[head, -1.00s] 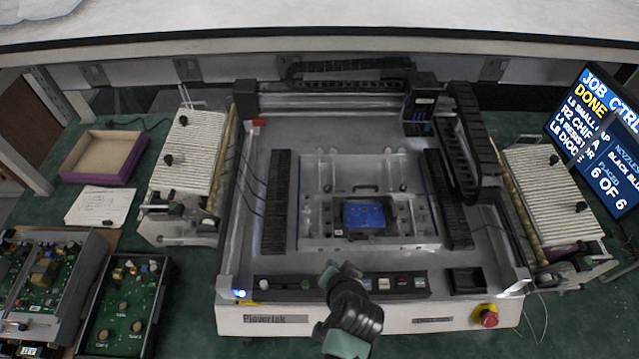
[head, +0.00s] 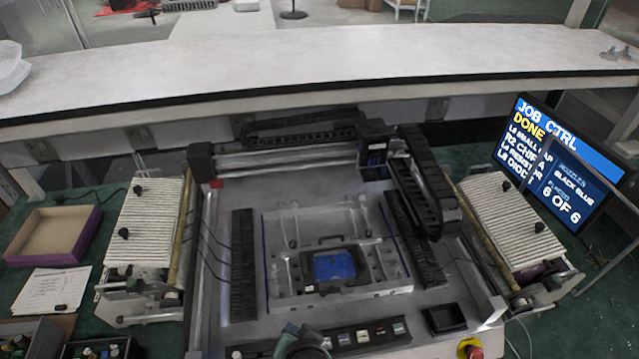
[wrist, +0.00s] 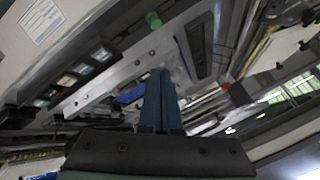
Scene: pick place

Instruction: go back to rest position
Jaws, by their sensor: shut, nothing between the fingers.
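My gripper (wrist: 159,78) shows in the wrist view with its two dark blue-green fingers together and nothing between them. It is clear of the placement machine, which shows tilted behind it. In the head view only a part of my arm (head: 300,343) shows at the bottom edge, in front of the machine's button panel; the fingers cannot be made out there. The placement machine (head: 285,200) stands on the green bench with a blue circuit board (head: 334,266) in its central fixture. The blue board also shows in the wrist view (wrist: 130,95), left of the fingers.
Ribbed feeder banks stand left (head: 146,220) and right (head: 508,220) of the machine. A monitor (head: 560,165) at the right reads "DONE" and "6 OF 6". An open cardboard box (head: 50,237) and papers (head: 50,290) lie at the left. A white shelf (head: 300,65) runs behind.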

